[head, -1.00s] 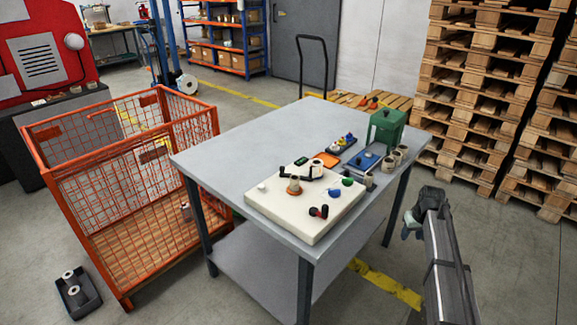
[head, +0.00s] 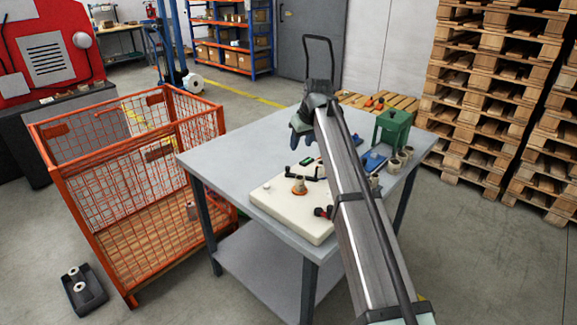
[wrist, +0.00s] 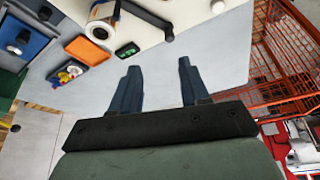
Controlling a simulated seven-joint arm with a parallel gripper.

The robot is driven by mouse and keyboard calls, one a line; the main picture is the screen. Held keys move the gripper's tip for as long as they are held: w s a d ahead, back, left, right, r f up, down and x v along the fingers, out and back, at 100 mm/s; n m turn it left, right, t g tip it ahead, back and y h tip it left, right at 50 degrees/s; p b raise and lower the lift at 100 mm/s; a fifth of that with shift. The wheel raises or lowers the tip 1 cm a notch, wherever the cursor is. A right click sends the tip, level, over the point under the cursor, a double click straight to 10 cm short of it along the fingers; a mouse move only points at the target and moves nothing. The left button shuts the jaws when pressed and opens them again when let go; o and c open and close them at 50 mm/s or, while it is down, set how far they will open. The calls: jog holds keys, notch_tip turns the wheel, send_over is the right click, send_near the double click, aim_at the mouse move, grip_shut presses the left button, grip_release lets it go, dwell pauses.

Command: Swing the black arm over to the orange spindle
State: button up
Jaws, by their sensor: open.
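The white rewinder base (head: 270,200) sits on the grey table. The orange spindle (head: 299,190) stands on it with a pale roll around it; the roll shows at the top of the wrist view (wrist: 98,31). The black arm (head: 312,178) is beside the spindle, partly hidden by my arm in the head view. In the wrist view the black arm (wrist: 143,15) runs right from near the roll to a dark knob. My gripper (wrist: 159,68) is open and empty, above the bare tabletop beyond the base, apart from the black arm.
A green stand (head: 393,125) and a blue tray (head: 372,162) are at the table's right. An orange pad (wrist: 86,49) and a small green display (wrist: 127,50) lie by the base. An orange mesh cage (head: 150,190) stands left of the table. The table's left part is clear.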

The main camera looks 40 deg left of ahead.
aim_at(288, 167)
jog(key=x, duration=0.4)
jog(key=s+a+x, duration=0.1)
jog(key=x, duration=0.8)
jog(key=shift+s+a+f, duration=0.1)
jog(key=shift+s+a, duration=0.1)
jog(key=shift+a, duration=0.05)
grip_shut()
